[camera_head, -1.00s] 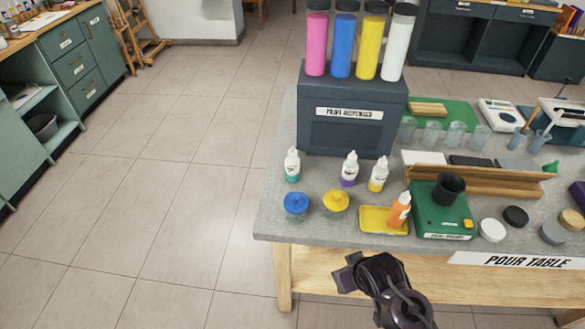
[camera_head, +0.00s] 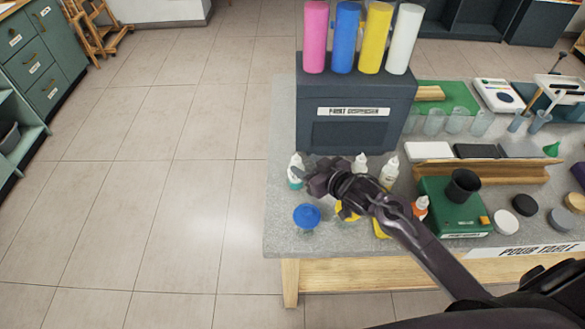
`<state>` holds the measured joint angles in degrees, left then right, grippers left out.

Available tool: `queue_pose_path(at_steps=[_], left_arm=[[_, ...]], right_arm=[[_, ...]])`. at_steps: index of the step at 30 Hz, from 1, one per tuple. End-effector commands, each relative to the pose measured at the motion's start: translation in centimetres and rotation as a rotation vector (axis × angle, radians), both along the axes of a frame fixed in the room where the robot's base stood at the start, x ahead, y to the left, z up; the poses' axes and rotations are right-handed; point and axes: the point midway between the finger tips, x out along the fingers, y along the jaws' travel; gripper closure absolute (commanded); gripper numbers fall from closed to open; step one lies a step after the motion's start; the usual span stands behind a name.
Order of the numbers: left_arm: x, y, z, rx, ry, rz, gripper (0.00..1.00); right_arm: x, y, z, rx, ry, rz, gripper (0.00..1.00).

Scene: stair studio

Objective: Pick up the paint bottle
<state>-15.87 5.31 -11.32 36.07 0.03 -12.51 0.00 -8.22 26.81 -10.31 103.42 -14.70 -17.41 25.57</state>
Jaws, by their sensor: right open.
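Several small white-capped paint bottles stand on the grey pour table (camera_head: 284,233). The teal one (camera_head: 296,172) is at the left, partly covered by my right gripper (camera_head: 312,180). Two more white-topped bottles, one in the middle (camera_head: 360,163) and one to its right (camera_head: 389,174), show behind my arm, their lower parts partly hidden. An orange bottle (camera_head: 421,208) stands beside the green scale, partly hidden by my arm. My right gripper is open and appears over or beside the teal bottle; contact cannot be told. My left gripper is not in view.
A dark paint dispenser (camera_head: 355,112) with pink, blue, yellow and white tubes stands behind the bottles. A green scale with a black cup (camera_head: 463,186) stands to the right. Open floor lies left.

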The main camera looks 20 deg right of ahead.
Motion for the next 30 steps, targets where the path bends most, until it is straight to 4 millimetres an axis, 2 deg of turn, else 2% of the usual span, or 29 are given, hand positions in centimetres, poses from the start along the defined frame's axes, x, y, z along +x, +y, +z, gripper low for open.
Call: queue_pose_path(at_steps=[1, 3, 6, 8, 11, 17, 22, 23, 30], left_arm=[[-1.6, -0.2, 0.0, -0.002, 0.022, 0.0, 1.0], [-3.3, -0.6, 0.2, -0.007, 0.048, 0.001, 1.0], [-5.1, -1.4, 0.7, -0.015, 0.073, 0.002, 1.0], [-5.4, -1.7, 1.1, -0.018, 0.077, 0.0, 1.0], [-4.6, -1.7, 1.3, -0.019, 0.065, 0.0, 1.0], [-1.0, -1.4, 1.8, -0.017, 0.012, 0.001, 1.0], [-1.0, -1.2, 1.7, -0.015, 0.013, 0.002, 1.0], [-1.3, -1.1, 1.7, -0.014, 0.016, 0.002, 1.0], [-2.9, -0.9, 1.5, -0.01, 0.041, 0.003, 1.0]], right_arm=[[0.3, 0.1, 0.0, 0.001, 0.0, 0.0, 0.51], [0.8, 0.3, -0.1, 0.001, -0.001, -0.001, 0.51], [1.9, 0.8, -0.4, 0.001, 0.0, -0.003, 0.51], [2.6, 1.2, -0.7, 0.001, -0.001, -0.003, 0.51], [3.7, 1.6, -1.4, 0.0, 0.001, -0.002, 0.51], [4.6, 2.0, -2.0, -0.003, 0.0, -0.001, 0.51], [4.6, 2.0, -2.1, -0.003, 0.0, -0.001, 0.51], [4.6, 2.0, -2.1, -0.003, 0.0, -0.001, 0.52], [4.6, 1.9, -2.0, -0.002, 0.0, -0.001, 0.83]])
